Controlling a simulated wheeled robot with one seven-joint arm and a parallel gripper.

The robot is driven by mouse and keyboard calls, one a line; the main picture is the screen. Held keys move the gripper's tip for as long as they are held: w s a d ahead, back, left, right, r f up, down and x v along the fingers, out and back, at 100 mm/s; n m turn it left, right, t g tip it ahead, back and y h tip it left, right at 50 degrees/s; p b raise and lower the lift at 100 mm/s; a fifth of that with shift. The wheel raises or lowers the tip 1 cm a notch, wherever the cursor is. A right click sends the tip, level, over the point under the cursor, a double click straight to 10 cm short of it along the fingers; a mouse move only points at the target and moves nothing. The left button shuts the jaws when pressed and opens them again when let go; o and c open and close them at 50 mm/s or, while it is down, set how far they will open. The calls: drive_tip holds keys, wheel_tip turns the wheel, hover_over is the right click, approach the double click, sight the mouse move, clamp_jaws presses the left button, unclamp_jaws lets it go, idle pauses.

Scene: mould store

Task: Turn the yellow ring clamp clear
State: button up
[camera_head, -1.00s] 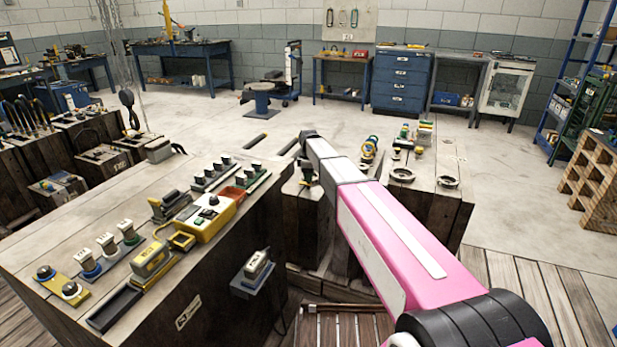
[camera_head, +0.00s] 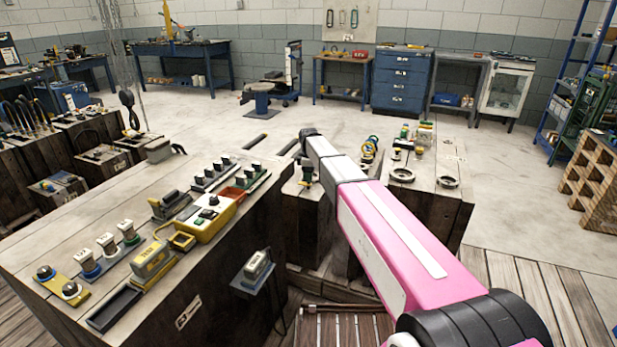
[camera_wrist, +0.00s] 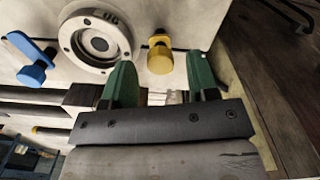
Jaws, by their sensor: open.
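In the wrist view the yellow ring clamp (camera_wrist: 160,57), a rounded yellow knob on a short arm, sits at the right of a pale round flange (camera_wrist: 68,42) with a dark centre. A blue clamp (camera_wrist: 28,58) lies on the flange's left side. My gripper (camera_wrist: 160,74) has two green fingers, apart and empty. In the picture the yellow clamp shows in the gap between the fingertips, seemingly beyond them; I cannot tell whether either finger touches it. In the head view my pink arm reaches forward, and I cannot make out the clamp surely.
In the head view a wooden bench (camera_head: 60,245) with a yellow control box (camera_head: 207,218) and several small devices stands at left. A grey device (camera_head: 254,268) hangs on its side. Wooden blocks with metal rings (camera_head: 402,175) stand behind my arm. Open floor (camera_head: 530,190) lies at right.

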wheel_tip(320, 180, up, 10)
idle(0.4)
wheel_tip(320, 180, down, 11)
drive_tip(key=m, duration=1.7)
drive_tip(key=shift+c, duration=0.4)
drive_tip(key=shift+r, duration=0.1)
drive_tip(key=c, duration=0.9)
